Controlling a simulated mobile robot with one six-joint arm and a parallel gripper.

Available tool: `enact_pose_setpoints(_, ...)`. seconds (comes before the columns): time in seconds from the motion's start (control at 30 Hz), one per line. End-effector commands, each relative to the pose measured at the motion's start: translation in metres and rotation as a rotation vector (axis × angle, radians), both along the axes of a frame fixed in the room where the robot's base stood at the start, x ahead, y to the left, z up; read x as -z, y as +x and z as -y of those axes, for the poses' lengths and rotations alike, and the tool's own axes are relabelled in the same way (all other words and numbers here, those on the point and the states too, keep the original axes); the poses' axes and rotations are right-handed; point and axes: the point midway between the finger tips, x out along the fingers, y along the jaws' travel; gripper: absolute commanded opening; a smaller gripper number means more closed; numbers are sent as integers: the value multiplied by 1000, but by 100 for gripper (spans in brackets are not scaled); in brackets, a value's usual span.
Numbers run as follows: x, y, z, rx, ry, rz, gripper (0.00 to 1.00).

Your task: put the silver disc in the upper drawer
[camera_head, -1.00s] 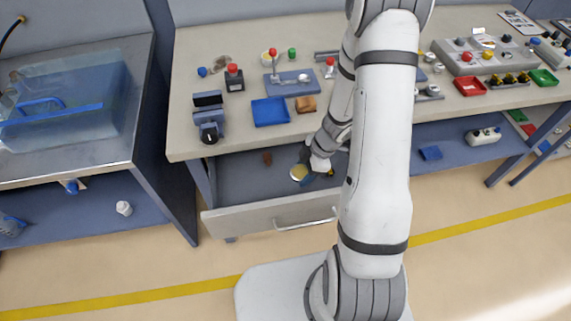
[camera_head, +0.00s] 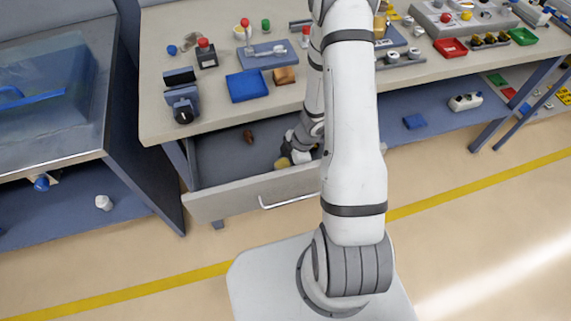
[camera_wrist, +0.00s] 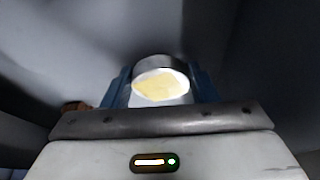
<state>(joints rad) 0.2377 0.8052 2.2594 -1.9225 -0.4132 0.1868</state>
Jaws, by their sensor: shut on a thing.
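The silver disc (camera_wrist: 160,85) shows in the wrist view between the two blue fingers of my gripper (camera_wrist: 160,98). It has a silver rim and a pale yellow sheen on its face. In the head view a yellowish part of the disc (camera_head: 283,163) shows beside my gripper (camera_head: 291,156). My gripper is shut on it, down inside the open upper drawer (camera_head: 225,204). The drawer's front wall and my arm partly hide the gripper and disc. I cannot tell whether the disc touches the drawer floor.
A small brown object (camera_head: 248,136) lies in the drawer to the left of my gripper. The workbench (camera_head: 215,92) above carries a blue tray (camera_head: 246,86), a wooden block (camera_head: 285,75) and several fixtures. The drawer's left floor is mostly clear.

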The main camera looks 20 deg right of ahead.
Motion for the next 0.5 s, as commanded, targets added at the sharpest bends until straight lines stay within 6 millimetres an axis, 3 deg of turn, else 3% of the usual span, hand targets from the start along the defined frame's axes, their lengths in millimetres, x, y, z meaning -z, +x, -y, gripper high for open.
enact_pose_setpoints(0.17, 4, 0, 0, 0, 0, -1, 39)
enact_pose_setpoints(0.2, 3, 0, 0, -1, 0, -1, 57)
enact_pose_setpoints(0.43, 3, 0, 0, -1, 0, -1, 75)
enact_pose_setpoints(0.5, 3, 0, 0, -1, 0, -1, 75)
